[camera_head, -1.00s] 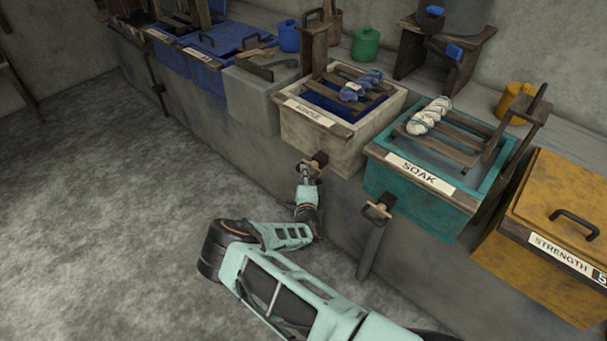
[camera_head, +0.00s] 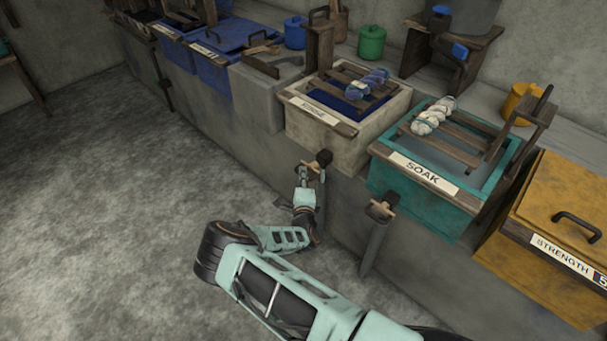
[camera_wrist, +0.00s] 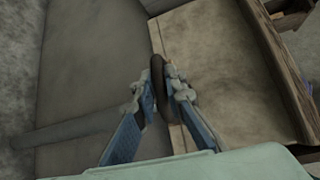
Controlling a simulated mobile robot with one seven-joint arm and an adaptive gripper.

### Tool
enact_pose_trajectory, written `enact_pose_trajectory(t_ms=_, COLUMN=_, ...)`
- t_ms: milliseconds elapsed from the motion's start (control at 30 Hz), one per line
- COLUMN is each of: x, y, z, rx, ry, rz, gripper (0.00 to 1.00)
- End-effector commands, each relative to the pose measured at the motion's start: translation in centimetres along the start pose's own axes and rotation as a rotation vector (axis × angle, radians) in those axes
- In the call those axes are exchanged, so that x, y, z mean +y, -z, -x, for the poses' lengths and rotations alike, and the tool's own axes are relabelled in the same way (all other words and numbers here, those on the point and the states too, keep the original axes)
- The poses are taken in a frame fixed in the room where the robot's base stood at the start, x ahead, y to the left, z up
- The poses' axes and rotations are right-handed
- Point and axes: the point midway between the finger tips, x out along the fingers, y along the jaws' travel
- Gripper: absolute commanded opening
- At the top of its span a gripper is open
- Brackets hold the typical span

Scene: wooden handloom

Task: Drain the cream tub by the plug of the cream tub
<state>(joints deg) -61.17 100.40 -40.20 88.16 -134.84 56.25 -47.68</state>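The cream tub (camera_head: 350,146) stands on the long ledge, with dark blue liquid inside, a slatted rack and a tied blue-white bundle on top. Its plug (camera_head: 312,169), a wooden handle at a dark outlet, is low on the front wall. My gripper (camera_head: 304,173) is at this plug, reaching from the front. In the wrist view my gripper (camera_wrist: 163,88) has both fingers close against a dark, narrow piece of the plug (camera_wrist: 157,72). The fingers look shut on it. The tub wall (camera_wrist: 215,65) lies just beyond. I cannot tell how far the plug sits in its outlet.
The teal SOAK tub (camera_head: 385,181) with its own plug and downpipe stands right of the cream tub. A yellow STRENGTH box (camera_head: 565,205) is further right. Blue tubs (camera_head: 235,60) are at the left. The grey floor (camera_head: 130,230) before the ledge is clear.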

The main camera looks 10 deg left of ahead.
Motion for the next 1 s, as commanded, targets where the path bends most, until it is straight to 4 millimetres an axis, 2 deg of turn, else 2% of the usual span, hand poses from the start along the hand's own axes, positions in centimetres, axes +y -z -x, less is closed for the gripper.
enact_pose_trajectory(t_ms=33, x=0.0, y=0.0, z=0.0, rx=0.000, ry=0.000, rz=0.000, gripper=0.19)
enact_pose_trajectory(t_ms=100, x=0.0, y=0.0, z=0.0, rx=0.001, ry=0.000, rz=0.000, gripper=0.27)
enact_pose_trajectory(t_ms=367, x=0.0, y=0.0, z=0.0, rx=0.001, ry=0.000, rz=0.000, gripper=0.27)
enact_pose_trajectory(t_ms=533, x=0.0, y=0.0, z=1.0, rx=0.001, ry=-0.001, rz=0.001, gripper=0.27)
enact_pose_trajectory(t_ms=667, x=0.0, y=0.0, z=2.9, rx=0.001, ry=-0.001, rz=0.002, gripper=0.27)
enact_pose_trajectory(t_ms=1000, x=0.0, y=0.0, z=9.5, rx=0.000, ry=-0.002, rz=0.001, gripper=0.27)
